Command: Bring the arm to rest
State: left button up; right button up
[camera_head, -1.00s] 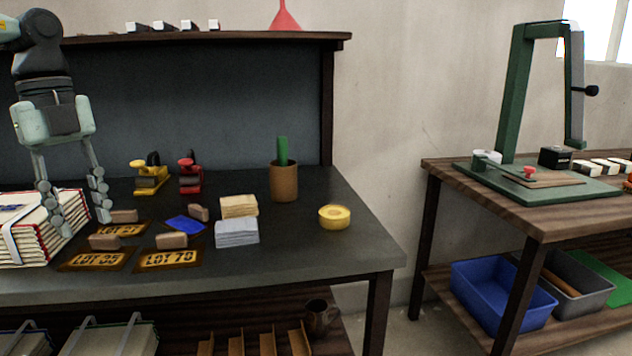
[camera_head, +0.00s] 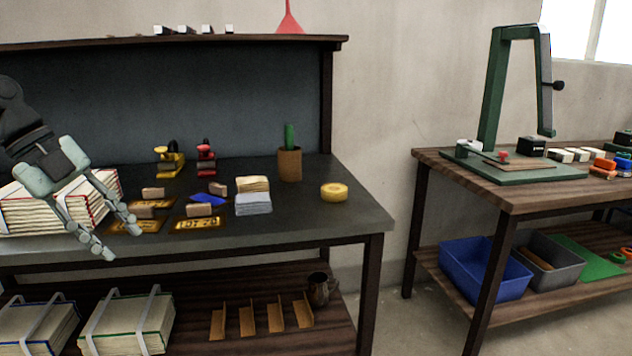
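My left gripper (camera_head: 122,241) hangs at the left, tilted, in front of the table's front edge. Its two fingers are apart with nothing between them. My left arm comes in from the left edge. A small blue cloth-like piece (camera_head: 206,199) lies flat on the dark table (camera_head: 300,217). Beside it is a stack with a tan folded piece (camera_head: 253,184) behind a grey-white one (camera_head: 253,204). My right gripper is not in view.
A book stack (camera_head: 96,203) stands behind my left gripper. The table's right front is clear.

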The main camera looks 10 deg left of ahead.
pick_arm(q)
jog(key=w+a+f+n+t+h, duration=0.3)
jog(key=w+f+n+t, duration=0.35)
jog(key=f+t, duration=0.35)
jog(key=s+a+f+n+t+y, duration=0.1)
jog(key=s+a+f+n+y, duration=0.2)
jog(key=f+n+y, duration=0.45)
jog(key=s+a+f+n+y, duration=0.3)
jog(key=f+n, duration=0.1)
jog(key=f, duration=0.7)
jog(key=s+d+f+n+g, duration=0.4)
jog(key=s+d+f+g, duration=0.5)
jog(key=s+d+f, duration=0.8)
jog(key=shift+s+d+f+h+p, duration=0.3)
jog(key=shift+s+f, duration=0.55)
jog(key=shift+s, duration=0.35)
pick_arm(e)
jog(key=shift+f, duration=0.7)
